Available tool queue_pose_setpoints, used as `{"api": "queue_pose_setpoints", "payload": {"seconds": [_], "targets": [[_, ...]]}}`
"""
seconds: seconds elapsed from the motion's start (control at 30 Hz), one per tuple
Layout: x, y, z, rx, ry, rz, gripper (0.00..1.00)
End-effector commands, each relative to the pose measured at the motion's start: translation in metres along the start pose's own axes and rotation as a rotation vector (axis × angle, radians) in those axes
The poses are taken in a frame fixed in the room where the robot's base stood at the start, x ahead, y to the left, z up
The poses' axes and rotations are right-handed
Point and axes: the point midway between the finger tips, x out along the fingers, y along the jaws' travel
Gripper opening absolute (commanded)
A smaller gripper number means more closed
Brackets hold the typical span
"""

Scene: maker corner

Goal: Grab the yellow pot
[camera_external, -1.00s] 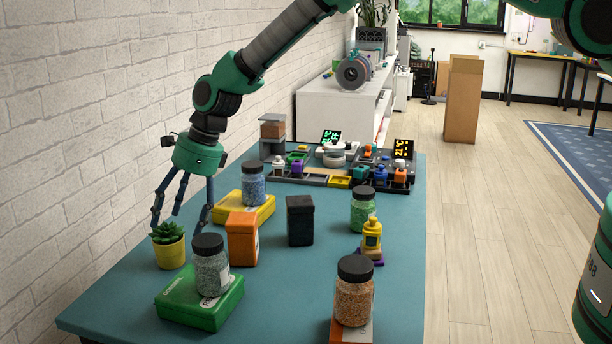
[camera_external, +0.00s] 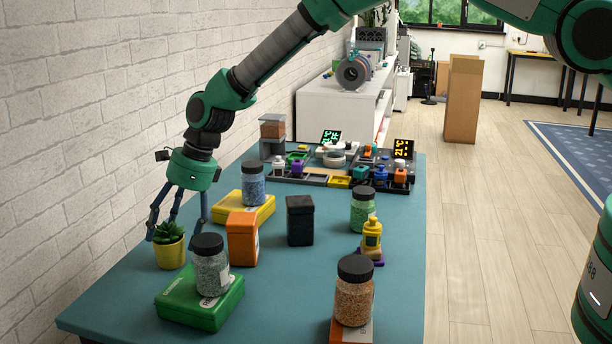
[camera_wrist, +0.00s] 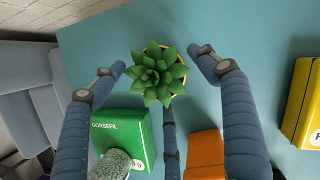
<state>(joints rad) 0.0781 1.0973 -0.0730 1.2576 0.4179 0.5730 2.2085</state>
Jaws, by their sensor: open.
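The yellow pot (camera_external: 171,254) holds a green succulent (camera_external: 168,232) and stands upright near the left edge of the table. In the wrist view the succulent (camera_wrist: 158,75) hides most of the pot; only a bit of yellow rim (camera_wrist: 153,49) shows. My gripper (camera_external: 177,232) is open, with its fingers hanging down just behind and above the pot. In the wrist view my gripper's fingertips (camera_wrist: 160,60) lie on either side of the plant, apart from it. A third finger shows below the plant.
A green box (camera_external: 222,306) with a grey-filled jar (camera_external: 211,270) stands in front of the pot. An orange container (camera_external: 242,240) is to its right, and a yellow box (camera_external: 262,212) with a blue-filled jar (camera_external: 252,184) is behind. The brick wall (camera_external: 60,150) is close on the left.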

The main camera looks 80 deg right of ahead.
Motion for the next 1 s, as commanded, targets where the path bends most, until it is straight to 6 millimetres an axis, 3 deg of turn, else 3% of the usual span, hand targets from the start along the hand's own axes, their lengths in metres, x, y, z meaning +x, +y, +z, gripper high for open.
{"api": "queue_pose_setpoints", "payload": {"seconds": [0.37,1.0], "targets": [[0.031,-0.001,0.001,0.000,0.000,-0.001,0.74],[0.033,-0.001,0.001,0.000,0.001,-0.001,0.74]]}}
